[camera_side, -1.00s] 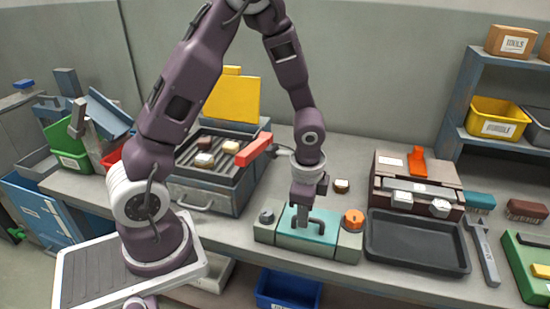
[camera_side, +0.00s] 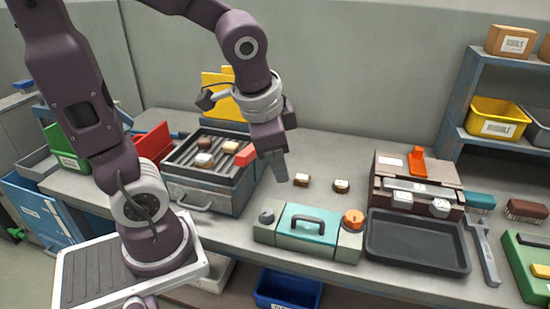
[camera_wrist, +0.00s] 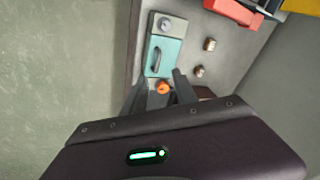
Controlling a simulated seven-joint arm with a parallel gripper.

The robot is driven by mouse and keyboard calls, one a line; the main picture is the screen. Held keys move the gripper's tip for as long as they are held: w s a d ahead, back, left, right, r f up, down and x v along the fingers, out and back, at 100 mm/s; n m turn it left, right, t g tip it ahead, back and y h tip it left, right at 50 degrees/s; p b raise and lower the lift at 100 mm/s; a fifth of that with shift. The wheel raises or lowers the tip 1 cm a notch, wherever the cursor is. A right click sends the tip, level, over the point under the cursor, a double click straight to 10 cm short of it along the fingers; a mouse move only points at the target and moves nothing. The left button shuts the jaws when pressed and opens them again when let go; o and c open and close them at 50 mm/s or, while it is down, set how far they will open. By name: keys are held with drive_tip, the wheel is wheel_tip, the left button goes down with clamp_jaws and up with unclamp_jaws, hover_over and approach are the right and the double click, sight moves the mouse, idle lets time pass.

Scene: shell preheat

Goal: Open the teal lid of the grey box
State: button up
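The grey box (camera_side: 347,246) stands near the front edge of the bench. Its teal lid (camera_side: 296,231) lies flat and looks shut, with a dark arched handle across the top. The lid also shows in the wrist view (camera_wrist: 172,56). A grey knob (camera_side: 266,216) is at the box's left end and an orange knob (camera_side: 353,219) at its right end. My gripper (camera_side: 278,181) hangs above and behind the box, clear of the handle. In the wrist view my fingers (camera_wrist: 160,84) stand apart with nothing held; the orange knob shows between them.
A grill (camera_side: 210,180) with several food pieces and a red-handled part stands left. Two small pieces (camera_side: 301,180) (camera_side: 341,185) lie behind the box. A black tray (camera_side: 415,245) is close on the right, before a brown machine (camera_side: 420,178). A shelf stands back right.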

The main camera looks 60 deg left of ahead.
drive_tip(key=shift+s+d+r, duration=0.1)
drive_tip(key=shift+s+r, duration=0.2)
drive_tip(key=shift+s, duration=0.1)
